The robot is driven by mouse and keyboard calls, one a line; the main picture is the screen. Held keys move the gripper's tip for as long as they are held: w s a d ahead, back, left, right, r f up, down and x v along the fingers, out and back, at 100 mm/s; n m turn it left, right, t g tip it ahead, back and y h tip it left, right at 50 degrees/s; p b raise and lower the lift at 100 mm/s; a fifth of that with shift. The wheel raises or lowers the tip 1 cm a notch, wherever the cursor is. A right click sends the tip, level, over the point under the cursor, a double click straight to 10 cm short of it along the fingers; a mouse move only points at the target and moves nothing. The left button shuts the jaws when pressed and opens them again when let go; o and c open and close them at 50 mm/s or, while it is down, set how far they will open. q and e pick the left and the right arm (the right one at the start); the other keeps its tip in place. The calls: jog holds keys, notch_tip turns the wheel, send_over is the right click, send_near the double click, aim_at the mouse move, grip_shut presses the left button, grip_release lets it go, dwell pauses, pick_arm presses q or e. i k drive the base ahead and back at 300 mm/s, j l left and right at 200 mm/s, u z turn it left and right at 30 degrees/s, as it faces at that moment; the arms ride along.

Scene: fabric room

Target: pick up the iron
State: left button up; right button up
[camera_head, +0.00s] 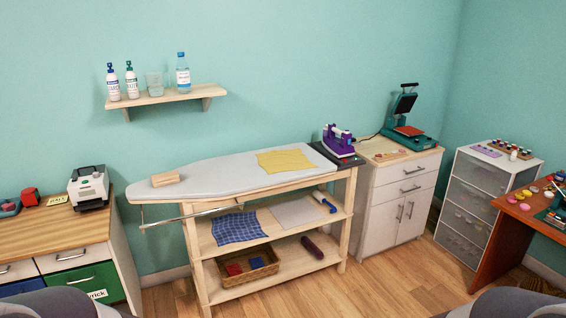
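A purple and white iron (338,139) rests on a dark pad (325,153) at the right end of the ironing board (222,176). A yellow cloth (285,161) lies flat on the board to the left of the iron. Neither of my grippers shows in the head view. Grey rounded parts of my own body show at the bottom left and bottom right corners, well apart from the iron.
A wooden block (166,179) lies on the board's left end. A white cabinet (397,197) with a teal press (404,115) stands right of the board. A dresser (60,225) stands left, an orange-brown desk (506,238) right. The wooden floor (375,285) in front is clear.

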aim_at(338, 147)
jog(key=i+z, duration=0.3)
jog(key=l+z, duration=0.1)
jog(key=z, duration=0.15)
jog(key=i, duration=0.8)
jog(key=i+u, duration=0.1)
jog(key=i, duration=0.7)
jog(key=i+l, duration=0.15)
jog(key=i, duration=0.6)
jog(key=i+l+u, duration=0.1)
jog(key=i, duration=0.7)
jog(key=i+l, duration=0.15)
jog(key=i, duration=0.65)
